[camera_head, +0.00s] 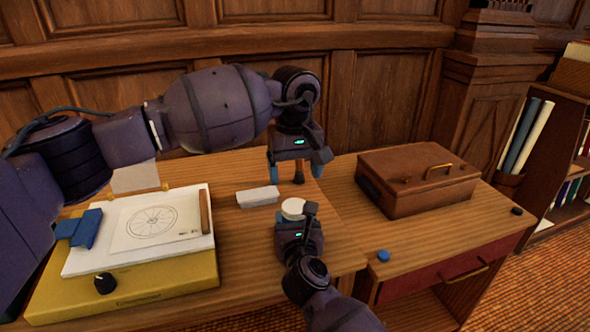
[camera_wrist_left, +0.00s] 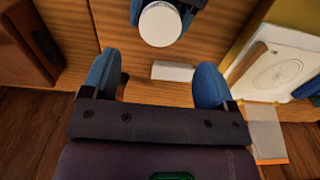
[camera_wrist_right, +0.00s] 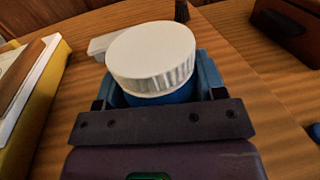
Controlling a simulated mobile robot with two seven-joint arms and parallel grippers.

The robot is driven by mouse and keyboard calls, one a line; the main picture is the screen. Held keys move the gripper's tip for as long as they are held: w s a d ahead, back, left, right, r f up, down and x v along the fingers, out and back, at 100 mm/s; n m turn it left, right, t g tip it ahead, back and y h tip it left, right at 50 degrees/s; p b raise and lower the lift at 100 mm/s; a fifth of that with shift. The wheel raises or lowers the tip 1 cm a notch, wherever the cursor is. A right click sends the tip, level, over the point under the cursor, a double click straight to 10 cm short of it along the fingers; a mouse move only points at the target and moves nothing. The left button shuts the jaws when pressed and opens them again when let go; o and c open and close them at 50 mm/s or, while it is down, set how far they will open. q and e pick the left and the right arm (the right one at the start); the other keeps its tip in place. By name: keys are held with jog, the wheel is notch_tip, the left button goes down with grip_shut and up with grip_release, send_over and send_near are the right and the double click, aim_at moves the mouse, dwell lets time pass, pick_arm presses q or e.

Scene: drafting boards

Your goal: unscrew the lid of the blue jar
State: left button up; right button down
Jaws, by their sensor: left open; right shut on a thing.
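The blue jar is upright with its ribbed white lid (camera_head: 293,208) on top. In the right wrist view the lid (camera_wrist_right: 150,55) sits on the jar's blue body (camera_wrist_right: 172,97), of which only a narrow strip shows. My right gripper (camera_head: 297,222) is shut around the blue body, below the lid. My left gripper (camera_head: 296,172) points down, open and empty, above and a little behind the jar in the head view. In the left wrist view the lid (camera_wrist_left: 160,24) lies beyond the open fingers, near the top edge, not between them.
A white block (camera_head: 257,197) lies left of the jar. A yellow board (camera_head: 150,291) with a drawing (camera_head: 152,221) is at left. A brown case (camera_head: 418,184) and a small blue round object (camera_head: 383,256) are on the right-hand surface. A small dark object (camera_head: 299,177) stands behind the jar.

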aim_at(295, 205)
pick_arm(q)
jog(key=m, duration=0.8)
jog(key=shift+f, duration=4)
